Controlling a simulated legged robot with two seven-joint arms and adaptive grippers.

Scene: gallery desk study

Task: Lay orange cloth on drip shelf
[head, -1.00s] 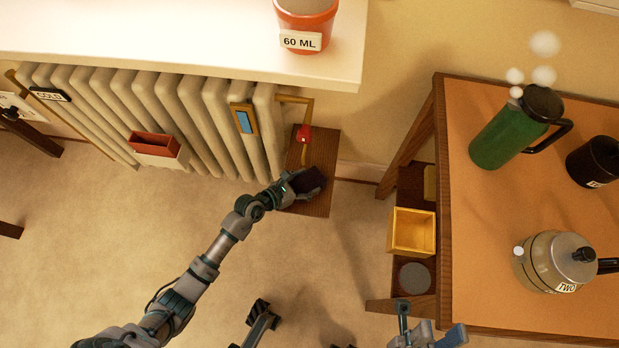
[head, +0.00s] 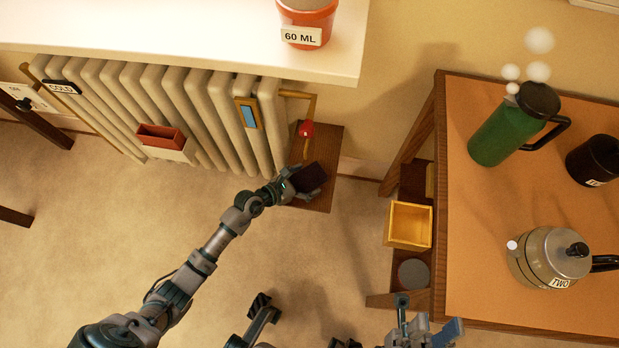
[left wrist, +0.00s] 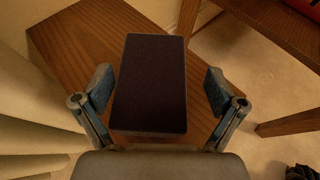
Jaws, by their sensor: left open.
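A dark, almost black-purple flat slab (head: 309,178) is over the wooden shelf (head: 325,140) below the radiator valve. In the left wrist view the slab (left wrist: 150,85) lies between the fingers of my left gripper (left wrist: 158,92), with a gap on each side. The left gripper (head: 294,182) is open around it. Whether the slab rests flat on the shelf I cannot tell. No separate orange cloth is seen. My right gripper (head: 427,320) is at the bottom edge of the head view, its fingers apart and empty.
The radiator (head: 190,115) and windowsill (head: 180,40) stand at the left of the shelf. An orange-topped table (head: 480,240) holds a green flask (head: 510,130), a kettle (head: 545,260) and a dark cup (head: 595,160). A yellow box (head: 409,226) sits below its edge.

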